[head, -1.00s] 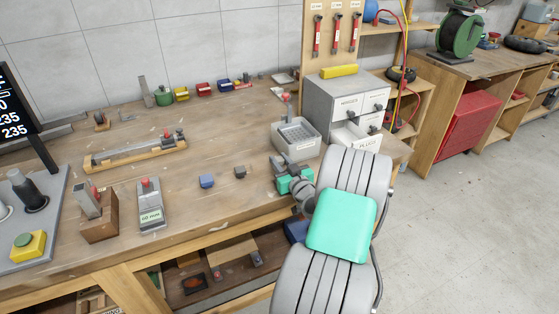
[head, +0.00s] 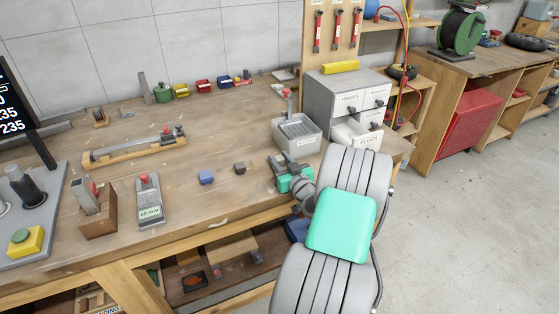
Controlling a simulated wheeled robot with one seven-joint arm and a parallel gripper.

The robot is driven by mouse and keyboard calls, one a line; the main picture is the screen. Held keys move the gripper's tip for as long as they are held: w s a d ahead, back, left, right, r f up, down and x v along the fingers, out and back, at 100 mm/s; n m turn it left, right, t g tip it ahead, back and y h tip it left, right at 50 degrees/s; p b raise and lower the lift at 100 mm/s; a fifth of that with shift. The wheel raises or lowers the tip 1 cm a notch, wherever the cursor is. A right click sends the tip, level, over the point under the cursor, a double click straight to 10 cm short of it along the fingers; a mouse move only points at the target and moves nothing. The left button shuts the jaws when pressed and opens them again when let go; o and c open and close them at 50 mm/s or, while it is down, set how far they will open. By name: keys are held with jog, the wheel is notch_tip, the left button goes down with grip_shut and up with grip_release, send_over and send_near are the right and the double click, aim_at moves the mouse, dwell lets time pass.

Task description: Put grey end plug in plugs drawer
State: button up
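The grey end plug (head: 239,167) looks like a small dark grey block lying on the workbench, right of a blue block (head: 206,177). The plugs drawer (head: 357,138) is the lower drawer of a grey cabinet; it is pulled out and labelled PLUGS. My gripper (head: 287,161) is low over the bench's front right part, to the right of the grey plug and apart from it. Its dark fingers look spread, with nothing visible between them. My arm covers part of the area in front of the cabinet.
A grey bin (head: 297,136) stands behind my gripper, left of the drawer. A gauge block with a red knob (head: 149,200) and a wooden fixture (head: 134,150) stand to the left.

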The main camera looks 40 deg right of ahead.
jog(key=o, duration=0.3)
jog(key=shift+o, duration=0.2)
